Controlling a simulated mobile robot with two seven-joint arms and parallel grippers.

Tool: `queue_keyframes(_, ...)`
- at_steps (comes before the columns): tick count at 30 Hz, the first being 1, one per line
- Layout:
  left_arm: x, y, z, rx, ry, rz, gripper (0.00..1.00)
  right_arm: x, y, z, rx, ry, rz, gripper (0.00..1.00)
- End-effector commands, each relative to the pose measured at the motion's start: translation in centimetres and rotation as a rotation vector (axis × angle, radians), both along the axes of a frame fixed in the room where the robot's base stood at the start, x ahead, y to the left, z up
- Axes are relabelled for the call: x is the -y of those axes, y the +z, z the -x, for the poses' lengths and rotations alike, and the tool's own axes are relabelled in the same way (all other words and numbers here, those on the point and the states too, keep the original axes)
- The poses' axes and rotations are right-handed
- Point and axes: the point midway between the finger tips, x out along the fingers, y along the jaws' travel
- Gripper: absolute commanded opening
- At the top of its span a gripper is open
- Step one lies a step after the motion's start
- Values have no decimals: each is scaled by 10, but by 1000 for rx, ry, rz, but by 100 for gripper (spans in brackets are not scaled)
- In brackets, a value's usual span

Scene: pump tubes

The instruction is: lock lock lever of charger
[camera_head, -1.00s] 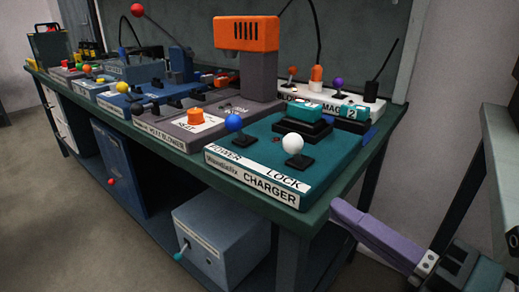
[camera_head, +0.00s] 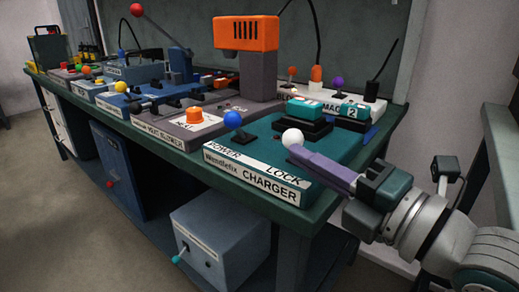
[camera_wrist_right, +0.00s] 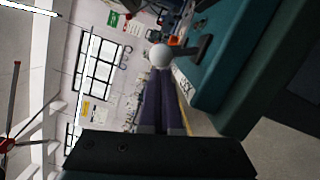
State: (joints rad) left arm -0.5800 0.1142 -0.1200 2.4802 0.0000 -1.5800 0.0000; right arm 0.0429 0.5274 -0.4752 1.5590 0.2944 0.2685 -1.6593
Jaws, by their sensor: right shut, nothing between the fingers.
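The teal charger (camera_head: 325,148) sits at the near right end of the bench, with "POWER", "LOCK" and "CHARGER" labels on its front. Its lock lever has a white ball knob (camera_head: 292,137); the knob also shows in the right wrist view (camera_wrist_right: 160,55), just beyond the fingertips. The blue-knobbed power lever (camera_head: 233,120) stands to its left. My right gripper (camera_head: 294,152) is shut and empty, its purple fingers at the near right side of the white knob. They look very close to it; I cannot tell whether they touch. In the right wrist view its fingers (camera_wrist_right: 160,78) are together. My left gripper is not in view.
Two teal batteries (camera_head: 305,107) (camera_head: 353,112) sit on the charger's back part. An orange-topped device (camera_head: 246,33) stands behind, and a grey unit with an orange knob (camera_head: 194,115) is to the left. Free floor lies in front of the bench.

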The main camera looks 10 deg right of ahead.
Motion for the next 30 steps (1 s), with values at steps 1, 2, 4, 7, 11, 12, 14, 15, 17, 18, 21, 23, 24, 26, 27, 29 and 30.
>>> queue_keyframes(1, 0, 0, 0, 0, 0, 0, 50, 0, 0, 0, 0, 0, -1, 0)
queue_keyframes(2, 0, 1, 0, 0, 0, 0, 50, 0, 0, 0, -2, 0, -2, 0)
queue_keyframes(4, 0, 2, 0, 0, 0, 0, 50, 0, 1, 0, -6, 0, -8, 0)
queue_keyframes(7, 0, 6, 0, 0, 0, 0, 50, 1, 4, -1, -21, 0, -27, 0)
queue_keyframes(11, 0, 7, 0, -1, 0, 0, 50, 2, 4, -1, -35, 0, -44, 0)
queue_keyframes(12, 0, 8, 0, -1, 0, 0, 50, 2, 4, -1, -38, 0, -48, 0)
queue_keyframes(14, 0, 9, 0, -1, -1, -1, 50, 2, 4, -2, -43, 0, -55, 0)
queue_keyframes(15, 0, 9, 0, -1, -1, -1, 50, 3, 5, -2, -47, 0, -60, 0)
queue_keyframes(17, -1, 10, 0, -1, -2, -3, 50, 3, 5, -2, -53, 0, -67, 0)
queue_keyframes(18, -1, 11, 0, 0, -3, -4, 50, 3, 6, -2, -57, 0, -71, 0)
queue_keyframes(21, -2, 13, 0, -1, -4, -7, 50, 4, 7, -3, -68, 0, -87, 0)
queue_keyframes(23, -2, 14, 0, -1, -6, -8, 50, 4, 8, -3, -74, 0, -95, 0)
queue_keyframes(24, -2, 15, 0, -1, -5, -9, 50, 5, 8, -3, -80, 0, -102, 0)
queue_keyframes(26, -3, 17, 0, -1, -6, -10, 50, 5, 9, -4, -87, 0, -111, 0)
queue_keyframes(27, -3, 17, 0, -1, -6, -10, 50, 5, 9, -4, -92, 0, -119, 0)
queue_keyframes(29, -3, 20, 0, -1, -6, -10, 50, 6, 11, -5, -102, -1, -132, 0)
queue_keyframes(30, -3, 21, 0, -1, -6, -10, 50, 7, 12, -5, -111, -1, -143, 0)
